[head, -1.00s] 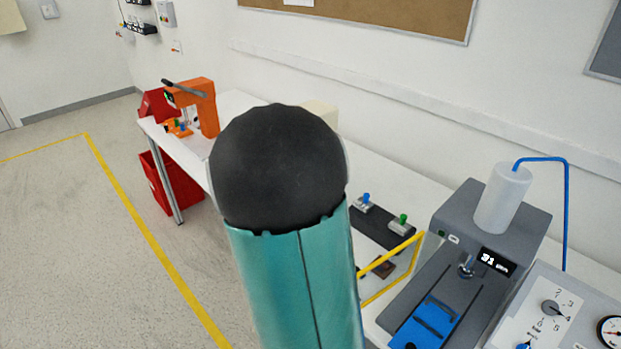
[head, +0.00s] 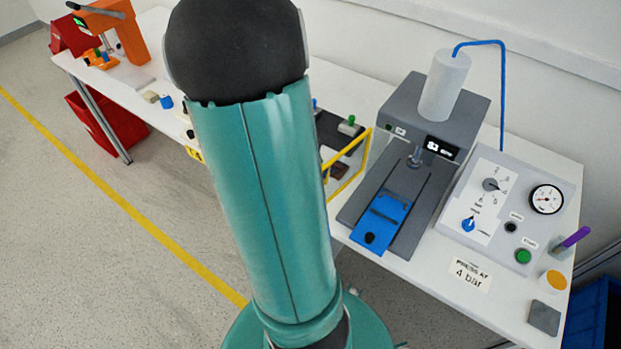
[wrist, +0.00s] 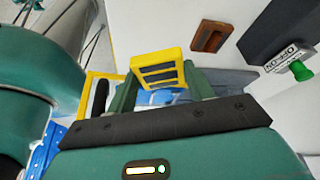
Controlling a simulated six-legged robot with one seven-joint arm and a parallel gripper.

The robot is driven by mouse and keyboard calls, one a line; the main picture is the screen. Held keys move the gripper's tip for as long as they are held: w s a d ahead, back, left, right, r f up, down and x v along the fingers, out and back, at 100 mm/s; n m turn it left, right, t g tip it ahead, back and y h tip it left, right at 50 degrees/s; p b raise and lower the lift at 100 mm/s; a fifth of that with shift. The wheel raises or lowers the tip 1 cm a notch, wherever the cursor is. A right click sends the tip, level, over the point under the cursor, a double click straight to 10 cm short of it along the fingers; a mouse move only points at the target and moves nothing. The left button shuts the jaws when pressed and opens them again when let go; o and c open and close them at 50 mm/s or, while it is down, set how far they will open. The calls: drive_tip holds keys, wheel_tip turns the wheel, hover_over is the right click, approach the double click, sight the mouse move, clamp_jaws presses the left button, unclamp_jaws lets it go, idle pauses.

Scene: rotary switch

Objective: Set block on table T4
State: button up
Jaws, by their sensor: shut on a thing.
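My gripper (wrist: 160,85) is in the wrist view, with its green fingers on both sides of a yellow block (wrist: 158,58) that has dark slots in its face. It is shut on this block, which appears raised above the surfaces behind it. In the head view my own arm hides the gripper and the block. The long white table (head: 520,305) runs along the wall in the head view. A small yellow label, seemingly marked T4 (head: 194,154), is on its front edge, just left of my arm.
A grey press (head: 388,105) with a blue slide stands right of my arm, with a yellow frame (head: 350,178) beside it. A control panel (head: 505,208) with dials and a gauge is further right. Orange tool (head: 122,30) and small parts occupy the left. Open floor lies at left.

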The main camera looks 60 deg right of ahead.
wheel_tip(320, 180, down, 8)
drive_tip(key=shift+r, duration=0.1)
drive_tip(key=shift+f, duration=0.2)
drive_tip(key=o, duration=1)
drive_tip(key=shift+r, duration=0.15)
drive_tip(key=v, duration=1.2)
drive_tip(key=shift+d, duration=0.1)
